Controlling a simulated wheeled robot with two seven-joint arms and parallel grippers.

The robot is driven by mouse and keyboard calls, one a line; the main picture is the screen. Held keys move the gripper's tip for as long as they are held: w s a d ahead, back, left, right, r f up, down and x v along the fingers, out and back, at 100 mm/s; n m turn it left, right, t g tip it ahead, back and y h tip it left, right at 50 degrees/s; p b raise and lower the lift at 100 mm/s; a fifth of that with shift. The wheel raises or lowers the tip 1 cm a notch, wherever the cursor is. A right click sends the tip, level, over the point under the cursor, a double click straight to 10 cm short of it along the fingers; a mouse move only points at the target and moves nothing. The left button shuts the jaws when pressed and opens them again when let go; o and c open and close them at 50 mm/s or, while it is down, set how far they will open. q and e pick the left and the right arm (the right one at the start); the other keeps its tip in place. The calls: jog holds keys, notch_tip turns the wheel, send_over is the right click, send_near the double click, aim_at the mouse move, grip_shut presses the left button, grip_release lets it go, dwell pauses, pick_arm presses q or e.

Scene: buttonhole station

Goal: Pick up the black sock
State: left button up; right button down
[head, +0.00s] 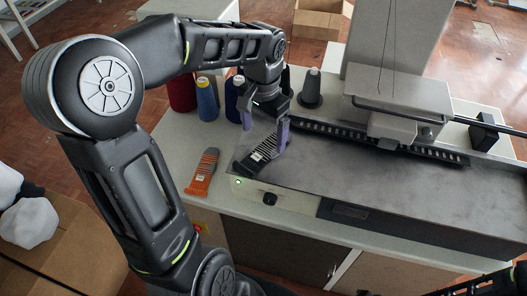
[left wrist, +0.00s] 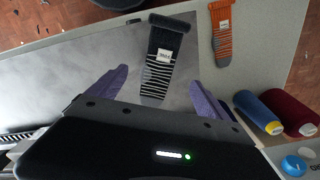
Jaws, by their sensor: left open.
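The black sock (head: 264,150), with light stripes and a white label, lies flat on the left end of the grey metal machine bed. It also shows in the left wrist view (left wrist: 163,62), upright in the picture with its cuff at the top. My left gripper (head: 265,138) is over the sock, with its two purple fingers apart. In the left wrist view my left gripper (left wrist: 155,88) has one finger on each side of the sock's striped part, with gaps between. No grip on the sock shows. My right gripper cannot be made out.
An orange and grey sock (head: 203,175) lies on the pale table, left of the bed. Red (head: 181,92), blue (head: 207,100) and dark blue thread spools and a grey cone (head: 311,90) stand behind. The sewing machine head (head: 400,100) rises at the right.

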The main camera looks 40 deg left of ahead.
aim_at(264, 152)
pick_arm(q)
notch_tip(264, 152, down, 5)
jog(key=shift+d+f+p, duration=0.1)
jog(key=shift+p, duration=0.5)
jog(key=shift+c, duration=0.6)
jog(key=c, duration=1.3)
notch_tip(264, 152, up, 10)
jog(key=shift+r+b, duration=0.1)
jog(key=shift+b, duration=0.45)
